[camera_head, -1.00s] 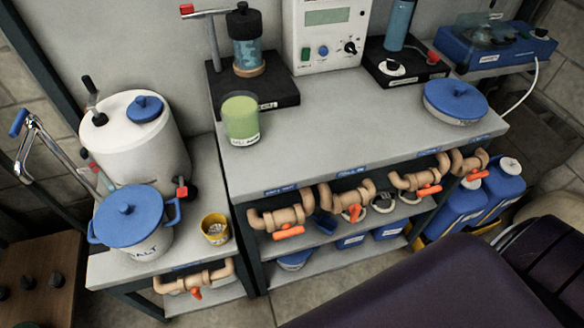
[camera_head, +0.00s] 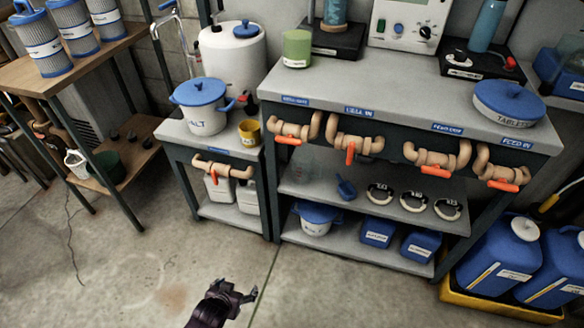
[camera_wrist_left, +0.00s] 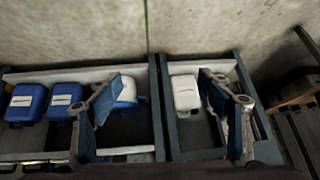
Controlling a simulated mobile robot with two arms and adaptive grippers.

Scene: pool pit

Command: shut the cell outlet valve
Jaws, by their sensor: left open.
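Several tan pipe valves with orange handles line the front edges of the two benches. Under the leftmost main-bench label, too small to read surely, a valve (camera_head: 295,128) has its handle along the pipe. The valve under "CELL IN" (camera_head: 355,143) has its handle hanging down, across the pipe. The two valves to the right (camera_head: 436,160) (camera_head: 497,174) have handles roughly along their pipes. The small-bench valve (camera_head: 222,168) has its handle pointing down. My left gripper (camera_head: 243,293) is open and empty, low in front of the benches; its fingers show in the left wrist view (camera_wrist_left: 160,95).
The main bench (camera_head: 400,92) holds a green jar (camera_head: 297,48) and a blue-lidded tub (camera_head: 508,101). Its lower shelves hold blue boxes (camera_head: 378,232). Blue canisters (camera_head: 500,258) stand at right, a wooden rack (camera_head: 75,60) at left. The floor (camera_head: 120,275) in front is clear.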

